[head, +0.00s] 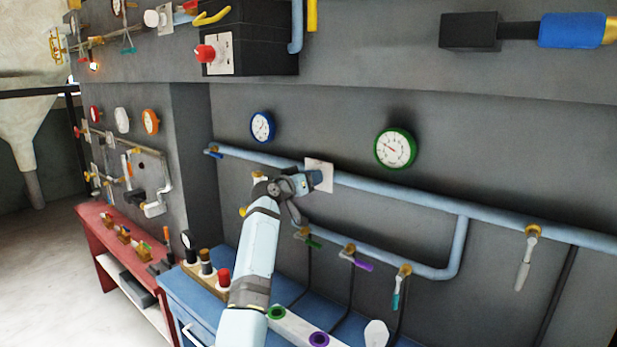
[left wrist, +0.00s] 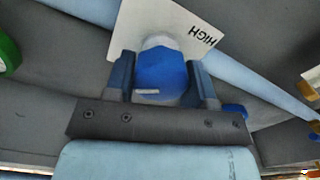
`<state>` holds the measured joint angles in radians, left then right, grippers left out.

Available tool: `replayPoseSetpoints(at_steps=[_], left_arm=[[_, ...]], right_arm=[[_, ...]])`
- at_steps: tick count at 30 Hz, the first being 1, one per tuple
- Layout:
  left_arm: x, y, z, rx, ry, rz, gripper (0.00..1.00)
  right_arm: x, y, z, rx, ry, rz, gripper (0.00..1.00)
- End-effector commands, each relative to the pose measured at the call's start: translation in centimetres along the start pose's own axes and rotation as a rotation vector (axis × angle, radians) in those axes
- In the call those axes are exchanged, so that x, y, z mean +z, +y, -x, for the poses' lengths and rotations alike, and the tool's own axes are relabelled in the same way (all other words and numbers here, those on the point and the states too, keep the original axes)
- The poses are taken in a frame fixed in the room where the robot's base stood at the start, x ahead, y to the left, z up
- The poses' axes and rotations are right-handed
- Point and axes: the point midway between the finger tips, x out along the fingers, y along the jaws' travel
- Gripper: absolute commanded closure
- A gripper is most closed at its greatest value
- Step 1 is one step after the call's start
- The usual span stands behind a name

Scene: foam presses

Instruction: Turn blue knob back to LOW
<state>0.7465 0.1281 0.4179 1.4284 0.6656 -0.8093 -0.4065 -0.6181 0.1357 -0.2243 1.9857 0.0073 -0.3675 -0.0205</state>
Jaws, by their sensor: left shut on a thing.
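The blue knob (left wrist: 160,72) sits on a white square plate (left wrist: 122,32), with the word HIGH printed on the plate's right part in the left wrist view. A short white mark shows on the knob's near face. My left gripper (left wrist: 162,80) has one finger on each side of the knob and is shut on it. In the head view the plate (head: 326,167) is on the grey wall by the light-blue pipe, and my left gripper (head: 312,181) reaches it from below, mostly hiding the knob. The LOW label cannot be seen. My right gripper is not in view.
A blue-rimmed gauge (head: 262,127) and a green-rimmed gauge (head: 396,148) hang above the pipe (head: 420,193). Several valves with coloured handles hang below it. A blue bench (head: 195,300) stands under my arm, and a red bench (head: 92,232) is at left.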

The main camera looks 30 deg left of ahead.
Motion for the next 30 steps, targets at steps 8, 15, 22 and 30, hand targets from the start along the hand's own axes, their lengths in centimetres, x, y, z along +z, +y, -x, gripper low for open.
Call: replayPoseSetpoints(at_steps=[8,15,22,30], left_arm=[[-0.1,0.0,0.0,-0.001,-0.004,0.264,0.74],[-0.1,-0.1,0.0,-0.001,-0.003,0.494,0.74],[-0.1,-0.1,0.0,-0.001,-0.003,0.707,0.74],[0.1,-0.2,0.0,0.000,-0.002,0.915,0.74]], right_arm=[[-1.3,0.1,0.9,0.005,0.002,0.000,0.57],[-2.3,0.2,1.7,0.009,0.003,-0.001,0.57],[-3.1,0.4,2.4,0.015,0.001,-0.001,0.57],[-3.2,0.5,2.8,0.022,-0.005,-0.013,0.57]])
